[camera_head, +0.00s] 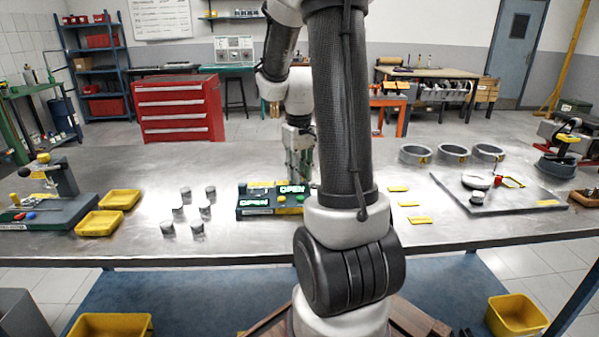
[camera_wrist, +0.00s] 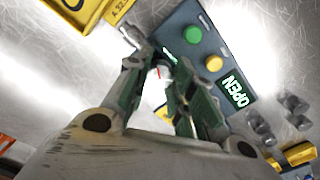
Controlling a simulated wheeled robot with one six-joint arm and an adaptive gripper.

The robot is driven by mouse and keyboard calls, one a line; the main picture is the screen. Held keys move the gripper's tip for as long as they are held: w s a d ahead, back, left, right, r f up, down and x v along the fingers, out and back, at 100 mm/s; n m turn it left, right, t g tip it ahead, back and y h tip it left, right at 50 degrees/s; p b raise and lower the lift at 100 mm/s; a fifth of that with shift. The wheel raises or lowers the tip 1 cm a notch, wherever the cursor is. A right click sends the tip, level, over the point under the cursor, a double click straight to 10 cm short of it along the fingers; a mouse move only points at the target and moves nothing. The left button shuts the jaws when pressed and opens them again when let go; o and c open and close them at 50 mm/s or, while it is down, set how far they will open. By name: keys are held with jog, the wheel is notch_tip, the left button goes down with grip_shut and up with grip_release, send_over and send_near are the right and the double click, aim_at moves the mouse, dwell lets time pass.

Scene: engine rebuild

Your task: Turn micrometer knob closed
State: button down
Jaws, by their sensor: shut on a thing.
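The dark micrometer unit (camera_head: 262,211) with lit green OPEN signs stands mid-bench in the head view. In the wrist view, the unit (camera_wrist: 216,40) shows a green button, a yellow button and one OPEN sign. My gripper (camera_head: 298,176) reaches down at the unit's right end in the head view. In the wrist view, the fingers of my gripper (camera_wrist: 163,65) close together beside the unit, on a small part that I take to be the micrometer knob. The fingers mostly hide it. A bare metal cylinder (camera_wrist: 131,36) sticks out beyond the left finger.
Several grey metal cylinders (camera_head: 197,228) stand left of the unit. Yellow trays (camera_head: 98,223) lie further left, by a bench fixture (camera_head: 58,190). Yellow tags (camera_head: 419,220) and a grey plate (camera_head: 520,207) lie to the right. Three rings (camera_head: 453,154) stand at the back right.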

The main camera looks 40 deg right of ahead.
jog(key=n, duration=0.6)
jog(key=shift+r, duration=0.1)
jog(key=shift+n, duration=0.4)
dwell(0.3)
jog(key=c, duration=1.2)
grip_release()
notch_tip(320, 180, up, 12)
jog(key=shift+f, duration=0.1)
